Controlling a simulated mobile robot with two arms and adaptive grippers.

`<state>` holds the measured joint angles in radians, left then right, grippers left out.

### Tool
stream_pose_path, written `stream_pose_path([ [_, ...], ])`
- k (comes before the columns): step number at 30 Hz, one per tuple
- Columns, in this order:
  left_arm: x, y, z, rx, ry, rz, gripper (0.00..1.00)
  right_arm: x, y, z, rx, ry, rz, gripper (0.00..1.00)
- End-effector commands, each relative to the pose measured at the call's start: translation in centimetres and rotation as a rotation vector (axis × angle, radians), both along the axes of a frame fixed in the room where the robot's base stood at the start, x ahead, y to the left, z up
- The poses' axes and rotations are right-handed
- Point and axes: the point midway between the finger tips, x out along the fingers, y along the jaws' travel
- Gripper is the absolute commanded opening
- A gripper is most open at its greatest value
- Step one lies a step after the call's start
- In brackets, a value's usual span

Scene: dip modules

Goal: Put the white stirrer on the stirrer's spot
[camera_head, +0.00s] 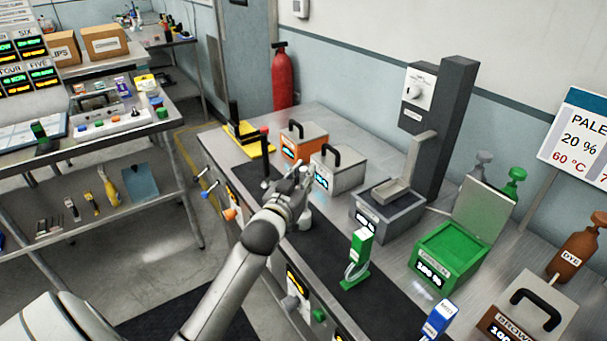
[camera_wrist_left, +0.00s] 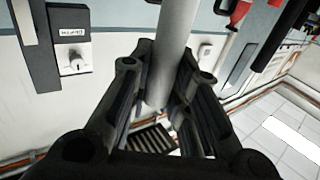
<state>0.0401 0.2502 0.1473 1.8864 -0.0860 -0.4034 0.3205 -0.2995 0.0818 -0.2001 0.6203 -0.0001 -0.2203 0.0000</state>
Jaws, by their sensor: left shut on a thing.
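My left gripper (camera_head: 298,190) is over the front part of the steel bench, near the grey lidded box. In the left wrist view its two dark fingers (camera_wrist_left: 160,100) are shut on a pale, smooth rod, which looks like the white stirrer (camera_wrist_left: 174,45). The rod runs between the fingers and out of the top of that view. In the head view the gripper hides most of it, so its full shape and tilt are unclear. I cannot tell which place is the stirrer's spot. My right gripper is not in view.
An orange box (camera_head: 306,146) and a grey box (camera_head: 340,175) with black handles stand behind the gripper. A grey dip station (camera_head: 390,218), green open box (camera_head: 447,247) and green holder (camera_head: 358,258) stand to the right.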

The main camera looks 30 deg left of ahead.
Motion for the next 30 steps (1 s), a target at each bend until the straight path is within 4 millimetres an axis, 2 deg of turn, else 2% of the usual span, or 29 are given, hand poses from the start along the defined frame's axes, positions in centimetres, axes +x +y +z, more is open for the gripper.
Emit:
stream_pose_path([
  [6, 0.0, 0.0, -0.3, 0.0, -0.001, 0.0, 0.0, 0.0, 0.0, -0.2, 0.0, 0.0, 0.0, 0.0],
  [7, 0.0, 0.0, -0.3, 0.0, 0.0, 0.0, 0.2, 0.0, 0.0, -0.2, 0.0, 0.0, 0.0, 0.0],
  [12, 0.0, 0.0, -0.3, 0.0, 0.001, 0.0, 0.4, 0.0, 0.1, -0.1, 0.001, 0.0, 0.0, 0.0],
  [23, 0.0, 0.0, 0.2, 0.001, 0.0, 0.0, 0.4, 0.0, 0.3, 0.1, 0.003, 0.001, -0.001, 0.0],
  [26, -1.0, -0.2, -0.2, 0.0, 0.002, 0.0, 0.4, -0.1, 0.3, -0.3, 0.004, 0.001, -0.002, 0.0],
  [30, -3.3, -0.7, -0.3, -0.001, 0.003, -0.001, 0.4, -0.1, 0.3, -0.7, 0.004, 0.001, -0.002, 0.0],
])
